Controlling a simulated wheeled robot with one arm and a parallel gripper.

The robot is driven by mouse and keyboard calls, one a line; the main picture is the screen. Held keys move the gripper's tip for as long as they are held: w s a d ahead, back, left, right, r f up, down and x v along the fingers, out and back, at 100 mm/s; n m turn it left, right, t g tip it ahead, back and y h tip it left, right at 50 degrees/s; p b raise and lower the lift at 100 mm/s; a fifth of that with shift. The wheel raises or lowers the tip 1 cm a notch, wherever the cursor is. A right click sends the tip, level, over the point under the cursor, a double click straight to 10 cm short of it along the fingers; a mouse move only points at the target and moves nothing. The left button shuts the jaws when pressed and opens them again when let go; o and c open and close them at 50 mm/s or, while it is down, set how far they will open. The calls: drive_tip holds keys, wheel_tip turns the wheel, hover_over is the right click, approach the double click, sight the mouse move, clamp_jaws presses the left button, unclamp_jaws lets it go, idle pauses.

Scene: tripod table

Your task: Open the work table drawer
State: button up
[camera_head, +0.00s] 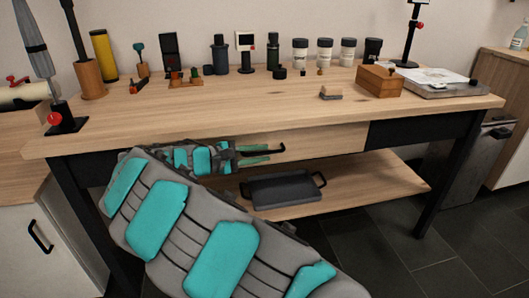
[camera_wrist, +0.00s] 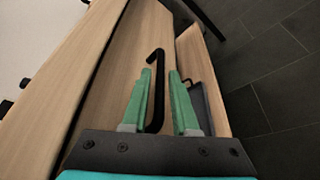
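The work table (camera_head: 150,125) has a light wood drawer front (camera_head: 320,141) under its top. The drawer looks shut, flush between dark side panels. A black bar handle (camera_head: 280,148) sits on the drawer front; it also shows in the wrist view (camera_wrist: 158,90). A gap shows on the right finger's side; contact with the left finger is unclear.
A lower shelf (camera_head: 370,185) holds a dark tray (camera_head: 285,190) just below my gripper. Several jars, bottles and tools stand along the back of the tabletop. A wooden box (camera_head: 379,82) and a small brush-like block (camera_head: 331,93) lie to the right. Dark tiled floor is free in front.

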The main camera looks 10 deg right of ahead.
drive_tip(key=shift+x, duration=0.9)
clamp_jaws()
idle(0.8)
